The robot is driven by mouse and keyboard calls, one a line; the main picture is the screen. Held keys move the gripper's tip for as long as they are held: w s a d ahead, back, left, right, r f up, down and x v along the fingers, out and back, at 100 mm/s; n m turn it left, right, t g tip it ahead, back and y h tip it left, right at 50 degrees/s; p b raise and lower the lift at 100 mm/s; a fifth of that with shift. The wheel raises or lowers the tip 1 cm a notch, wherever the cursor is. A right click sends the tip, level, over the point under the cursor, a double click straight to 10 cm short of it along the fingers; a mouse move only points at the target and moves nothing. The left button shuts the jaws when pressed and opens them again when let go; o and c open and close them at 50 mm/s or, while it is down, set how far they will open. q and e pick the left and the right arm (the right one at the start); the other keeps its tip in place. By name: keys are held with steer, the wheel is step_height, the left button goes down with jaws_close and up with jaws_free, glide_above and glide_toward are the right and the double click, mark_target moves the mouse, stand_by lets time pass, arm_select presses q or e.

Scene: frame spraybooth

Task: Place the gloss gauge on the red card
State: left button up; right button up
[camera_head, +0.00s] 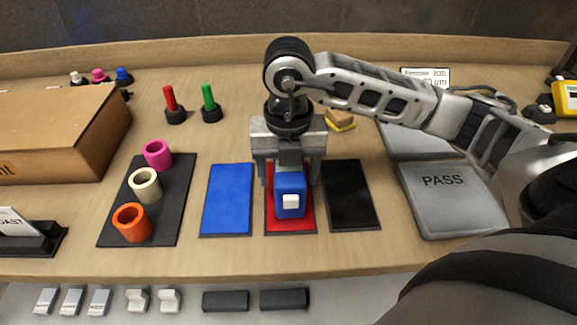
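The gloss gauge (291,185), a small blue block with a white square on its near face, is over the red card (270,222) and appears to rest on it. The red card's edges show on both sides of the gauge and below it. My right gripper (289,180) comes in from the right and is above and around the gauge. Its fingers are spread, with a small gap on each side of the gauge. The gripper body hides the gauge's far end. My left gripper is not in view.
A blue card (228,200) lies left of the red card and a black card (352,195) lies right. A dark mat (117,228) holds three coloured rings. A grey PASS plate (450,205) is at right, a cardboard box (60,130) at left. Red (171,100) and green (209,100) handles stand behind.

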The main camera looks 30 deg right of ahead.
step_height(320, 180, up, 12)
steer(key=shift+r+p, duration=0.2)
steer(key=shift+p, duration=0.5)
